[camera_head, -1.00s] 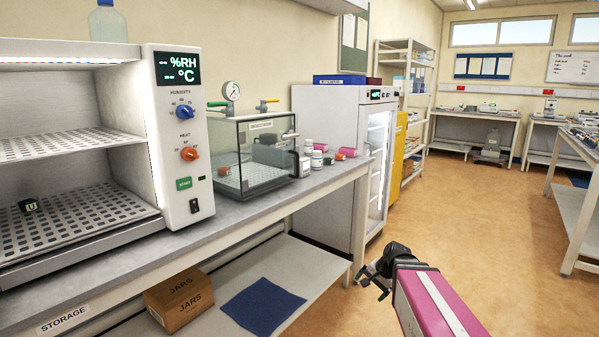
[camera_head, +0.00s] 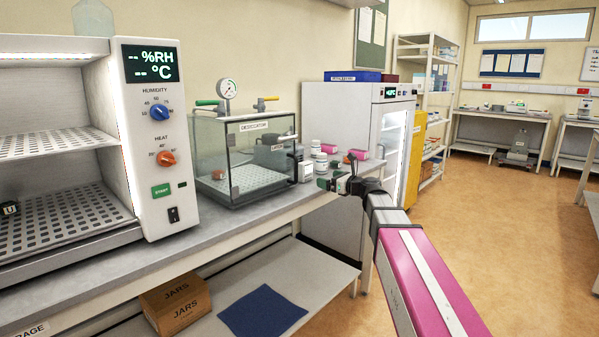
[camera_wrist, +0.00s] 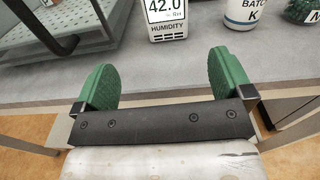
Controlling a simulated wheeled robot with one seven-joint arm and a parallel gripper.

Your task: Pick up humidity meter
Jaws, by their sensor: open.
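The humidity meter (camera_wrist: 167,22) is a white upright device with a display reading 42.0 and the word HUMIDITY, at the top middle of the wrist view. In the head view a small white box by the glass cabinet (camera_head: 306,171) appears to be the same meter. My gripper (camera_wrist: 164,72) has two green fingers spread apart, with nothing between them. The meter stands beyond the fingertips, roughly in line with the gap, not touched. In the head view my gripper (camera_head: 328,184) is at the bench's front edge, near the meter.
White bottles (camera_head: 319,160) stand close right of the meter; one labelled BATCH (camera_wrist: 246,14) shows in the wrist view. The glass desiccator (camera_head: 243,155) is close on the left. The grey bench (camera_wrist: 165,95) is bare before the meter. The incubator (camera_head: 160,140) stands further left.

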